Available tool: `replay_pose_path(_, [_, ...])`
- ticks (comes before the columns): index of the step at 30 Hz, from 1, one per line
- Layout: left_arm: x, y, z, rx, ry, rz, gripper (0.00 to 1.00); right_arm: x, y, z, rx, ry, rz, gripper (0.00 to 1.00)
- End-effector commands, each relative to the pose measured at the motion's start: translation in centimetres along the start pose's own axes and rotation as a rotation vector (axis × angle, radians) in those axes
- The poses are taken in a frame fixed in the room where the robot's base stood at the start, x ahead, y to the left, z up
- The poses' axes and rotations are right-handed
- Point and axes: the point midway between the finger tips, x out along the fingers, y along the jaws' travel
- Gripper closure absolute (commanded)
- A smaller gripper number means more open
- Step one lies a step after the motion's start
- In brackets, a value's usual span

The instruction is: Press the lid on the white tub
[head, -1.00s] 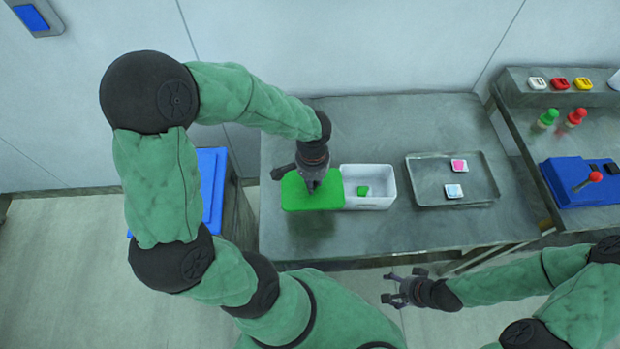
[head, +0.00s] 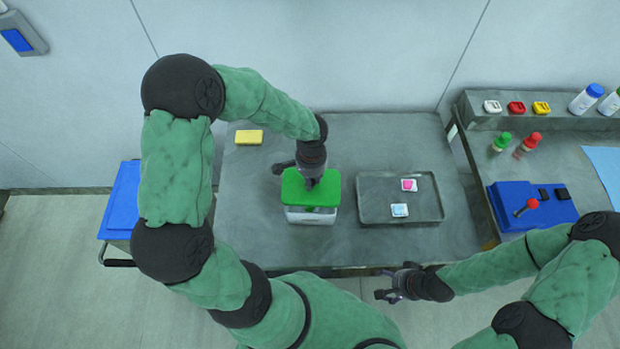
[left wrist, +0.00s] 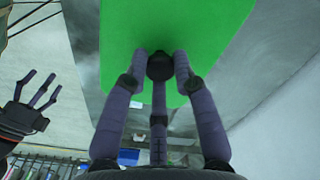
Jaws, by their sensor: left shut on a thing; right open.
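The green lid (head: 311,190) is over the top of the white tub (head: 311,216) in the head view. The tub stands on the grey table, and its front wall shows below the lid. I cannot tell whether the lid touches the rim all round. My left gripper (head: 311,183) is above the lid, shut on its dark knob. In the left wrist view the fingers (left wrist: 160,68) close around the knob on the green lid (left wrist: 175,25). The tub's inside is hidden. My right gripper (head: 395,284) is open and empty, in front of the table's front edge.
A grey tray (head: 428,210) right of the tub holds a pink-topped piece (head: 409,185) and a blue-topped piece (head: 400,210). A yellow block (head: 249,137) lies at the back left. A side bench at the right bears a blue box with a red-knobbed lever (head: 530,205).

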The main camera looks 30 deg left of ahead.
Motion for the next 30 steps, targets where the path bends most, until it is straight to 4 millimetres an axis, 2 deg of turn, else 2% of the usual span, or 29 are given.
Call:
replay_pose_path(21, [5.5,0.0,0.0,0.0,0.0,0.0,1.0,4.0,1.4,-0.2,0.0,0.0,0.0,0.25])
replay_pose_path(30, [6.1,0.0,0.0,-0.001,0.0,0.0,1.0,4.5,1.6,-0.2,0.0,0.0,0.0,0.25])
